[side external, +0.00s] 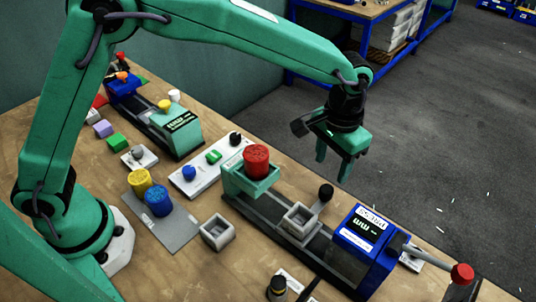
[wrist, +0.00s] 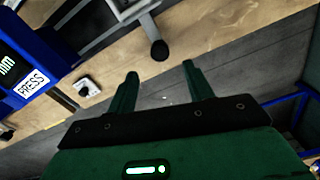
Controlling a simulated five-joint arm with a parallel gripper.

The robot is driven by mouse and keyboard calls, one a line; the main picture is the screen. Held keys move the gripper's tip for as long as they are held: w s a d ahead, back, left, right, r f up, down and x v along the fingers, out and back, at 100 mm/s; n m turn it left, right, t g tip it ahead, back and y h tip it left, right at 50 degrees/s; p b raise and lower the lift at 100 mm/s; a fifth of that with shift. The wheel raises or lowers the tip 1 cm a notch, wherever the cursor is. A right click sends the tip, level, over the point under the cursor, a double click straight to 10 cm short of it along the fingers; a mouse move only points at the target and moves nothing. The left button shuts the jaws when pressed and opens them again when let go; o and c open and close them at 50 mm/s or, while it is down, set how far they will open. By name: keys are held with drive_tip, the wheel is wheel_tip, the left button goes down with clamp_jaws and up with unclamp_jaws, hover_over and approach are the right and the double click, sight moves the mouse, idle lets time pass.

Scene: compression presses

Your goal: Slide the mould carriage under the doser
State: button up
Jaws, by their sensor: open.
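The mould carriage (side external: 299,222) is a light grey square cup on a dark rail, between the doser and the blue press. Its arm ends in a black knob (side external: 326,192). The knob also shows in the wrist view (wrist: 160,50), just beyond my fingertips. Part of the carriage (wrist: 124,8) shows at the top edge there. The doser (side external: 251,182) is a green block with a red cylinder (side external: 256,160) on top, at the rail's far end. My gripper (side external: 333,170) is open and empty, above and behind the knob, apart from it.
The blue press (side external: 358,250) with a red-knobbed lever (side external: 462,274) stands at the rail's near end. A loose grey cup (side external: 217,232) and a tray with yellow and blue cylinders (side external: 177,238) lie in front of the rail. Open floor (side external: 440,150) lies beyond the table edge.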

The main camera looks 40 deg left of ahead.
sight(327, 189)
drive_tip(key=shift+f, duration=0.15)
drive_tip(key=shift+f, duration=3.85)
clamp_jaws()
drive_tip(key=shift+a, duration=2.05)
drive_tip(key=shift+r, duration=0.1)
unclamp_jaws()
